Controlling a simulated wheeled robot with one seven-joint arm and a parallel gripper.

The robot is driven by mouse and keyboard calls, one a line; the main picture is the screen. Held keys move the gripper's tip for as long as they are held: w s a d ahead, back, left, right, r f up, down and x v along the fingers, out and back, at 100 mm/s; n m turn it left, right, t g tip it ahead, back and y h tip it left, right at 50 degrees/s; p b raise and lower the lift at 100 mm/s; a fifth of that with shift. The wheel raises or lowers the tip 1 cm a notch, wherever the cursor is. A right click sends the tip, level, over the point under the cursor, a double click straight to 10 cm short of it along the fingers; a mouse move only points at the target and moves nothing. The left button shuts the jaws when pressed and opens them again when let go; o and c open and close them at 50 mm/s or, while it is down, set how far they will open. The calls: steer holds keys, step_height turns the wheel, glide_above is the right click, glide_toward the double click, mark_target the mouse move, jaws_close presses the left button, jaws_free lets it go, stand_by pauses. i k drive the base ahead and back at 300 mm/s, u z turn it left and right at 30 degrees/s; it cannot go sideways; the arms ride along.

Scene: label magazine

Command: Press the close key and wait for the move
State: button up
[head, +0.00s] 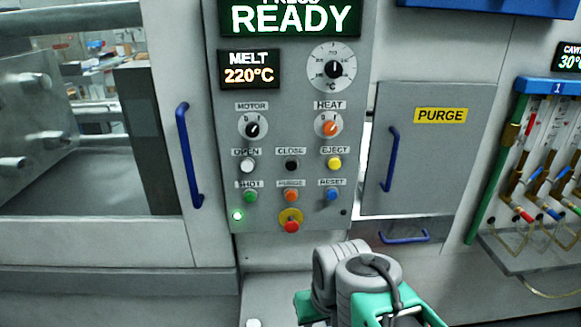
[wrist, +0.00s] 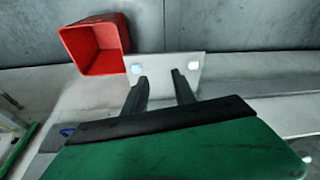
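The close key (head: 291,165) is a small black round button under the CLOSE label on the grey control panel (head: 225,130). It sits between the white open key (head: 247,165) and the yellow eject key (head: 334,162). Nothing covers it. My arm shows at the bottom of the head view, below the panel and apart from the keys; its fingers are hidden there. In the wrist view my gripper (wrist: 160,76) has its two dark fingers apart, with a pale plate with two round light spots (wrist: 190,62) beyond them. The close key is not in the wrist view.
A red emergency button (head: 291,226) sits low on the panel. The display (head: 290,18) reads READY. The left door has a blue handle (head: 189,155); the purge door (head: 450,150) has another. A red bin (wrist: 95,45) stands beyond my gripper. Hoses hang at far right.

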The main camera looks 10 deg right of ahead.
mark_target(292, 165)
steer(key=k, duration=1.35)
steer(key=u, duration=0.3)
steer(key=i, duration=0.35)
steer(key=u, duration=0.8)
steer(key=i, duration=1.5)
steer(key=z, duration=0.9)
